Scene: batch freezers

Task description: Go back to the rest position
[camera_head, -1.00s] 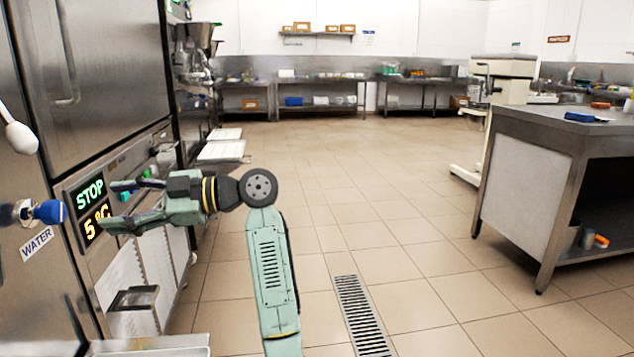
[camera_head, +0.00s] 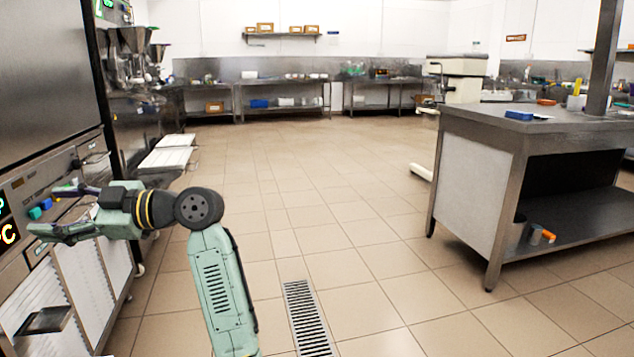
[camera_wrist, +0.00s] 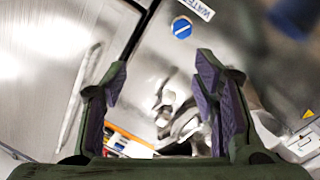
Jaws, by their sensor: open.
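My gripper (camera_head: 62,212) is at the left of the head view, at the end of my bent green arm, with its fingers pointing left towards the front of a steel freezer (camera_head: 45,75). In the wrist view my gripper (camera_wrist: 165,95) has its two purple-padded fingers spread apart with nothing held between them. Behind the fingers that view shows shiny steel panels, a blue round knob (camera_wrist: 181,28) and part of a WATER label (camera_wrist: 198,8). Whether the fingers touch the freezer front cannot be told.
A steel work table (camera_head: 500,150) with a lower shelf stands at the right. White pull-out shelves (camera_head: 165,158) jut out at the left. A floor drain grate (camera_head: 306,318) lies in front. The tiled floor in the middle is clear up to the back benches.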

